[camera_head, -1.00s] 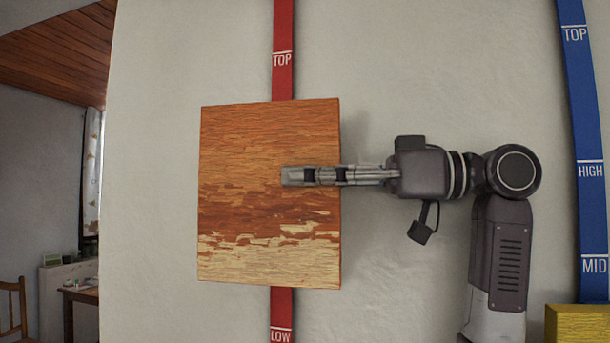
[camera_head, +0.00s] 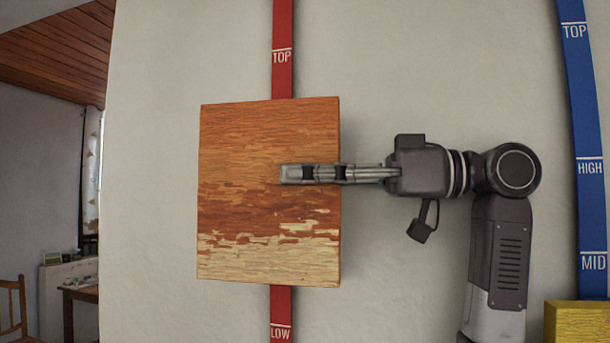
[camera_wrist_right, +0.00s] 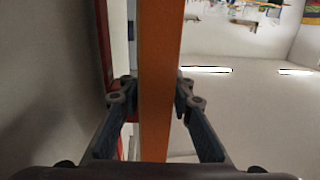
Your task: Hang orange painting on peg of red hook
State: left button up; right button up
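The orange painting (camera_head: 268,200) is a square, weathered panel in front of the wall, covering the middle of the red strip (camera_head: 283,75) between its TOP and LOW marks. My right gripper (camera_head: 285,174) reaches in from the right, one finger across the painting's front. In the right wrist view, my right gripper (camera_wrist_right: 153,95) has its fingertips on both sides of the painting's edge (camera_wrist_right: 157,80). The red strip shows there too, to the left (camera_wrist_right: 104,45). The peg of the red hook is not visible. My left gripper is out of view.
A blue strip (camera_head: 582,100) with TOP, HIGH and MID marks hangs at the right. A yellow panel (camera_head: 577,322) sits at the bottom right corner. Bare wall (camera_head: 160,150) lies left of the painting. A chair (camera_head: 12,305) and table stand far left.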

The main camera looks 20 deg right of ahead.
aim_at(317, 102)
jog(key=o, duration=0.4)
notch_tip(317, 102, up, 10)
dwell(0.6)
